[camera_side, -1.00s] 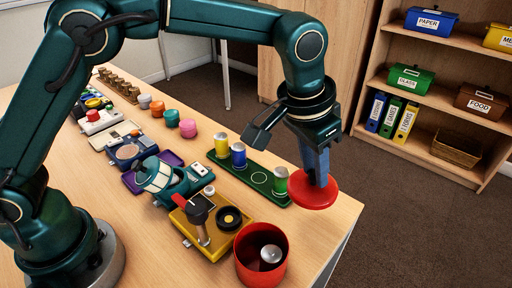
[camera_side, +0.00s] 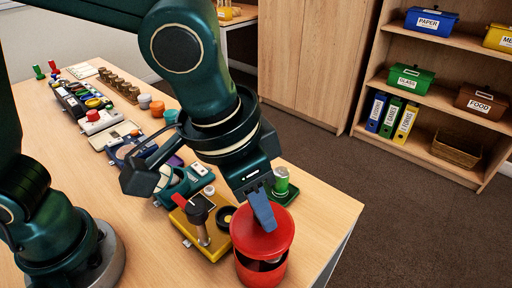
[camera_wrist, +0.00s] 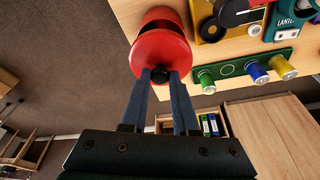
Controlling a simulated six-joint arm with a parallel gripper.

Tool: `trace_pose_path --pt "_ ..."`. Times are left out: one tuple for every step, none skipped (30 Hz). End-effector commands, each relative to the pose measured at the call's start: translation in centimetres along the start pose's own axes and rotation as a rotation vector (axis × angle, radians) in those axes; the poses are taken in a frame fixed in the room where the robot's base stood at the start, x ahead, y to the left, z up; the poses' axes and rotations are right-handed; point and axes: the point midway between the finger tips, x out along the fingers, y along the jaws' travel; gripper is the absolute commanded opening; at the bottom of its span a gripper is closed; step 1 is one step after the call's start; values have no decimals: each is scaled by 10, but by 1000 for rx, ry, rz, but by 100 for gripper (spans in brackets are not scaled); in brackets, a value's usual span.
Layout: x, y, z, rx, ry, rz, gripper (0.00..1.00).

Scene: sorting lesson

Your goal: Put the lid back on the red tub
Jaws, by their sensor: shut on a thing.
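My gripper (camera_side: 266,224) is shut on the red lid (camera_side: 278,240), and its blue fingers come down onto the lid's top. In the wrist view the fingers (camera_wrist: 160,78) close on a dark knob at the middle of the lid (camera_wrist: 160,48). The red tub (camera_side: 262,275) stands near the front edge of the table. The lid hangs over the tub's back part, apart from its rim on the near side, where a dark opening shows. In the wrist view the tub (camera_wrist: 163,13) shows partly behind the lid.
A yellow box with a black lever (camera_side: 205,240) stands close to the left of the tub. A green tray (camera_wrist: 235,70) with several coloured cylinders lies behind the tub. The table's right edge is near, with open floor (camera_side: 410,240) beyond it.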

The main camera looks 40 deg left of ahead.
Motion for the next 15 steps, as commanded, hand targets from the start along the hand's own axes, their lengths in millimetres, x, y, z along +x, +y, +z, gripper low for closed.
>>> trace_pose_path --pt "5 0 2 0 -3 -1 0" --pt "8 0 3 0 -4 -2 0" --pt "12 0 4 0 -3 -1 0" --pt "15 0 5 0 -5 -2 0" --pt "18 0 5 0 -4 -2 0" --pt "21 0 6 0 -4 -1 0" --pt "24 0 7 0 -4 -1 0" --pt "26 0 8 -1 -4 -1 0" --pt "29 0 8 -1 -3 -1 0" --pt "32 0 9 -1 -3 -1 0" --pt "34 0 10 -1 -4 -2 0" --pt "36 0 10 -1 -3 -1 0" --pt "38 0 10 -1 -2 -1 0" --pt "39 0 11 -1 -2 -1 0" --pt "41 0 11 -1 -2 -1 0"
